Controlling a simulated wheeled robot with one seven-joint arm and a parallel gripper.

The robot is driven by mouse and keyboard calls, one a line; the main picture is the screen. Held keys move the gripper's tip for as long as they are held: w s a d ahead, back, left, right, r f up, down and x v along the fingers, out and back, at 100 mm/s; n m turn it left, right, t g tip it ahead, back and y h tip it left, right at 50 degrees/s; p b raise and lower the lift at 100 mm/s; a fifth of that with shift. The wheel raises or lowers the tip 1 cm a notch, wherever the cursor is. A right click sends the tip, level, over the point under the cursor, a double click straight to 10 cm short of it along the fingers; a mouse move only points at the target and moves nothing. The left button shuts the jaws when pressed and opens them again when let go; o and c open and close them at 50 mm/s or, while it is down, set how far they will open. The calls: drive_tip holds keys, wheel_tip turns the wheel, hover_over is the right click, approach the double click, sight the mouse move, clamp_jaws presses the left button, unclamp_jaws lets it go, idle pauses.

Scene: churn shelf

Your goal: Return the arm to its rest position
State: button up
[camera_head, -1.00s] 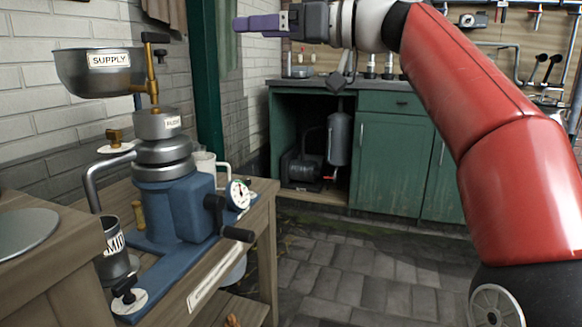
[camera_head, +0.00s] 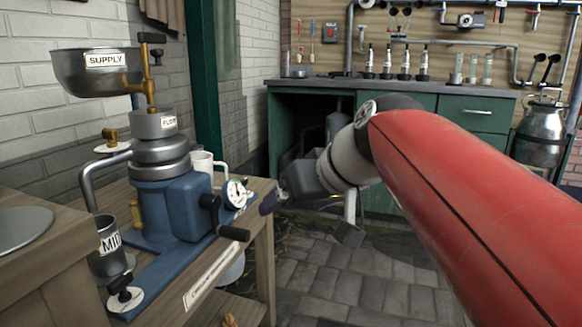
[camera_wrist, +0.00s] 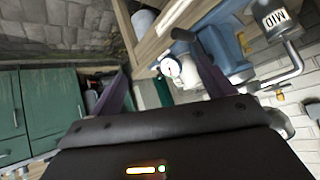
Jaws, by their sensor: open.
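My red arm (camera_head: 465,185) reaches from the right edge to the middle of the head view, with its wrist low in front of the green cabinet. My gripper (camera_head: 268,203) points left, close to the right end of the wooden bench, and part of it is hard to make out. In the wrist view my gripper (camera_wrist: 160,62) has its two purple fingers spread apart, with nothing held between them. I cannot tell whether the gripper touches the bench.
The blue churn machine (camera_head: 165,200) with its SUPPLY bowl (camera_head: 97,75), dial (camera_head: 235,193) and MID cup (camera_head: 110,245) stands on the wooden bench (camera_head: 262,235) at left. Green cabinets (camera_head: 480,115) and a metal milk can (camera_head: 540,135) are behind. Paved floor (camera_head: 350,285) is clear.

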drive_tip(key=s+d+f+m+g+h, duration=0.1)
drive_tip(key=s+d+f+m+h, duration=0.2)
drive_tip(key=s+d+f, duration=0.6)
drive_tip(key=s+d+f+m+g+h, duration=0.1)
drive_tip(key=s+d+f+m+h, duration=0.15)
drive_tip(key=s+d+f, duration=0.65)
drive_tip(key=w+a+r+p, duration=0.2)
drive_tip(key=a+r+p, duration=0.1)
drive_tip(key=r+p, duration=0.6)
drive_tip(key=p, duration=0.3)
drive_tip(key=shift+w+a+r, duration=0.15)
drive_tip(key=shift+a+r, duration=0.1)
drive_tip(key=shift+a, duration=0.15)
drive_tip(key=shift+n, duration=0.25)
drive_tip(key=shift+a, duration=0.1)
